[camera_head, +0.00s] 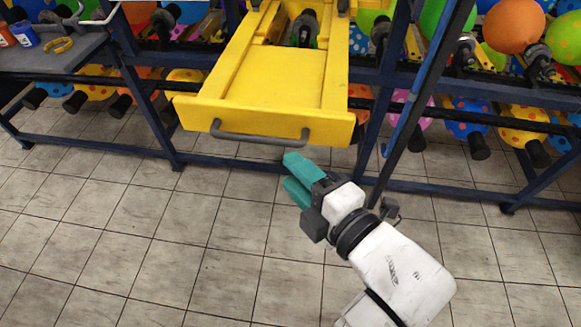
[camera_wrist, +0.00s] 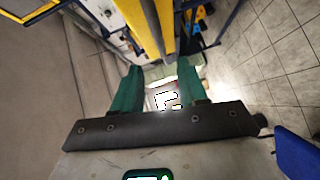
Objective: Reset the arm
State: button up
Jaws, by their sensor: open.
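My gripper (camera_head: 292,176) has teal fingers and is in front of and below the yellow drawer (camera_head: 262,110) in the head view. The drawer is pulled out, and its grey handle (camera_head: 260,136) is just above and left of my fingertips. My gripper looks apart from the handle. In the wrist view, my gripper (camera_wrist: 158,85) has its two fingers spread, with nothing held between them. Yellow beams show beyond the fingers in the wrist view.
A blue metal frame (camera_head: 90,144) with rows of colourful balloons stands behind the drawer. A dark slanted post (camera_head: 420,100) rises close to the right of my gripper. The tiled floor (camera_head: 130,240) is clear.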

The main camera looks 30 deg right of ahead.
dwell(0.5)
jog(key=s+d+f+m+g+h, duration=0.2)
jog(key=d+f+m+g, duration=0.25)
jog(key=f, duration=0.35)
jog(key=s+d+f+m+g+h, duration=0.1)
jog(key=s+d+f+m+g, duration=0.3)
jog(key=f, duration=0.5)
jog(key=s+d+f+m+g, duration=0.4)
jog(key=s+f+m+g, duration=0.2)
jog(key=s+f+m, duration=0.3)
jog(key=shift+s+f+m+g, duration=0.35)
jog(key=shift+s+m, duration=0.3)
jog(key=shift+s, duration=0.6)
